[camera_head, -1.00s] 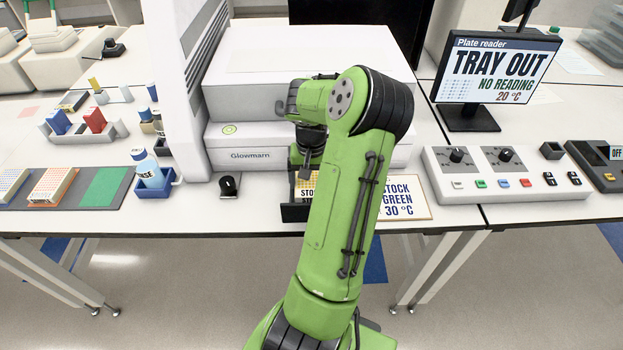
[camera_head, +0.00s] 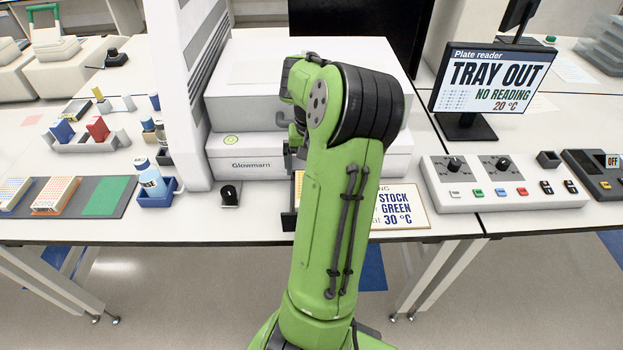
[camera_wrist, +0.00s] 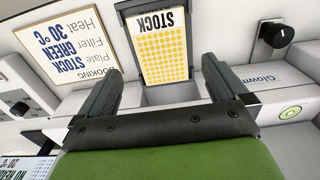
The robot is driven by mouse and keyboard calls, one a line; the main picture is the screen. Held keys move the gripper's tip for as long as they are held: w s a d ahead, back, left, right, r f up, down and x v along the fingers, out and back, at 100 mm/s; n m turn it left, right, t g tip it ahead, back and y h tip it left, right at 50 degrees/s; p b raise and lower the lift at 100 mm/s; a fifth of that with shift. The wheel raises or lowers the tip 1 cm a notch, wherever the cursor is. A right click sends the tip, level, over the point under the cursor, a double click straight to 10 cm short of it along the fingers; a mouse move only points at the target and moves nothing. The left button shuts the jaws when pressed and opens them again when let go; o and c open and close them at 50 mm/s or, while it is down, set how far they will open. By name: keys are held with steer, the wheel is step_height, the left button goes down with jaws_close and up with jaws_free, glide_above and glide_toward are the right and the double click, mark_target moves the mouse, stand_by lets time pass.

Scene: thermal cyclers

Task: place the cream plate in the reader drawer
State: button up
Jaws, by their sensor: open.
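The cream plate (camera_wrist: 164,48), with yellow wells and a STOCK label at one end, lies in the reader drawer (camera_wrist: 125,6) in the wrist view. The drawer stands out from the front of the Glowmarn reader (camera_head: 262,167); its dark edge (camera_head: 289,196) shows in the head view, mostly behind my arm. My gripper (camera_wrist: 161,65) is open, its two fingers apart on either side of the plate's near end. A gap shows between each finger and the plate. I cannot tell the fingers' height over it.
A booking card (camera_head: 400,206) reading STOCK GREEN 30 °C lies right of the drawer. A black knob (camera_head: 229,194) stands left of it. The screen (camera_head: 492,80) reads TRAY OUT, NO READING. A control box (camera_head: 500,183) stands at right. Other plates (camera_head: 55,194) lie on a mat at left.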

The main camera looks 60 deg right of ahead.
steer(key=w+a+r+n+h, duration=0.2)
steer(key=w+a+r+n, duration=0.15)
steer(key=a+r, duration=0.4)
steer(key=w+a+r+n+h, duration=0.1)
steer(key=w+a+r+n, duration=0.25)
steer(key=a, duration=0.75)
steer(key=s+a+n+t+y, duration=0.1)
steer(key=s+a+n+t, duration=0.1)
steer(key=a, duration=0.7)
steer(key=s+a+n+t+y, duration=0.2)
steer(key=s+a, duration=0.3)
steer(key=a, duration=0.4)
steer(key=shift+s+r+n+t, duration=0.15)
steer(key=shift+n+t, duration=0.65)
steer(key=shift+d, duration=0.1)
